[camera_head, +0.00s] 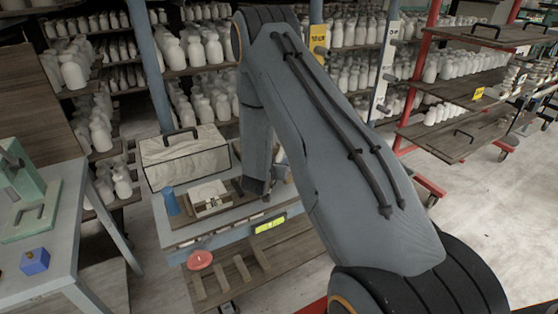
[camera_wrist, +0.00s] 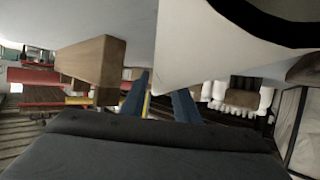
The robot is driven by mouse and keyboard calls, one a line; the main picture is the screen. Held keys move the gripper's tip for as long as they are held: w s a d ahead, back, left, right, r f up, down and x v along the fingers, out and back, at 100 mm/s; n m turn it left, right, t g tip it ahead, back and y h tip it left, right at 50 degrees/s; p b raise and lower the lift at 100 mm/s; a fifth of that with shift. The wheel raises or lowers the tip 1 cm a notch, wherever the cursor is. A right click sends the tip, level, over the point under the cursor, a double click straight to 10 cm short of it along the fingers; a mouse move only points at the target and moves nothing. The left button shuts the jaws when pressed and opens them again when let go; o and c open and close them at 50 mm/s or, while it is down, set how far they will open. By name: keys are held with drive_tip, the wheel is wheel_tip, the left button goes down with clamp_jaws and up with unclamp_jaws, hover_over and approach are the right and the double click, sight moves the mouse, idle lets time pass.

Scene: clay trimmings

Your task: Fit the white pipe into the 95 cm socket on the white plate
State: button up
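A white plate (camera_head: 209,193) lies on a brown board on the small blue-grey table in the head view, with small pale parts on or beside it. A large white piece with a dark rounded edge (camera_wrist: 225,45) fills the upper right of the wrist view; I cannot tell whether it is the plate. My arm's dark end is low beside the board, and my fingers do not show clearly there. In the wrist view my gripper (camera_wrist: 161,88) shows two bluish fingers with a gap and nothing clearly held between them. I cannot pick out the white pipe or the socket.
A blue cup (camera_head: 170,201) and a pale case with a black handle (camera_head: 185,158) stand on the table. A red disc (camera_head: 200,260) is on the slatted lower shelf. A wooden block (camera_wrist: 100,62) is close in the wrist view. Shelves of white bottles stand behind.

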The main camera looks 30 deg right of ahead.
sight(278, 159)
drive_tip(key=shift+w+d+f, duration=0.1)
drive_tip(key=shift+w, duration=0.05)
clamp_jaws()
drive_tip(key=shift+r+b, duration=1.35)
drive_tip(key=shift+r, duration=3.7)
